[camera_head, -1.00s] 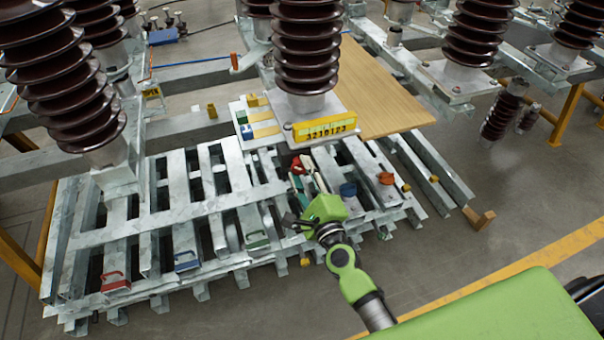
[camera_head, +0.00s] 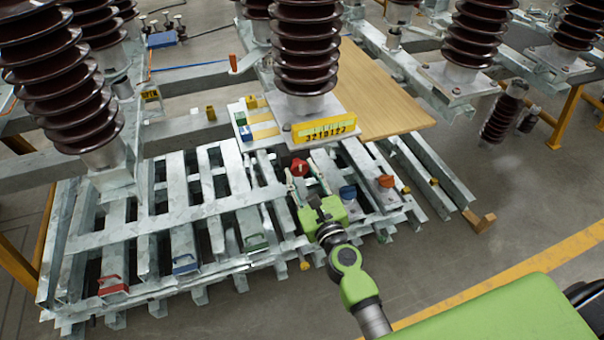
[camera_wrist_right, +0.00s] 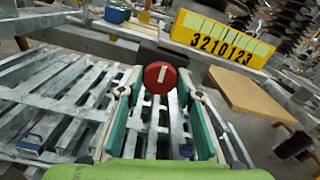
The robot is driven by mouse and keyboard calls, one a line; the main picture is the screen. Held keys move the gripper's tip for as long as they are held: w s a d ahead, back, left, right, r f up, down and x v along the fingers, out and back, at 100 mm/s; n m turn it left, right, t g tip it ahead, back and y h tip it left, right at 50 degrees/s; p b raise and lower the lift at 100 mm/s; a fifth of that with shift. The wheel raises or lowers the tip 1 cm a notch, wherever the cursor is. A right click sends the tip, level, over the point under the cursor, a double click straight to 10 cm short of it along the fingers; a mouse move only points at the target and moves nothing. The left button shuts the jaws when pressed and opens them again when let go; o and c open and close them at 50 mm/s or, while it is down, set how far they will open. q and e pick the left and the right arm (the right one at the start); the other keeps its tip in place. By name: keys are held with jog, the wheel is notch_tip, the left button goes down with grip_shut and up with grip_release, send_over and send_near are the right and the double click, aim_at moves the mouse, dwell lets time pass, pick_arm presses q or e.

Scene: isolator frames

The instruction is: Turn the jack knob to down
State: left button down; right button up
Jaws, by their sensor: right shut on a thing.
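The red round knob (camera_head: 300,168) stands at the far end of my right gripper's fingers in the head view. In the right wrist view the red knob (camera_wrist_right: 160,76) faces me, with a short white mark running nearly straight up and down. My right gripper (camera_head: 304,176) is shut on it, with one green-padded finger at each side of the knob. The right gripper's fingers (camera_wrist_right: 160,84) also show in the wrist view. Which knob is the jack knob cannot be read from any label. My left gripper is not in view.
A yellow number plate (camera_head: 325,129) hangs just behind the red knob. Brown ribbed insulators (camera_head: 306,50) rise behind. A wooden board (camera_head: 375,85) lies at the back.

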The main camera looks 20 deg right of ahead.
jog(key=shift+f+m, duration=0.1)
jog(key=shift+m, duration=0.3)
jog(key=o, duration=1.1)
jog(key=s, duration=1.2)
jog(key=shift+d, duration=0.2)
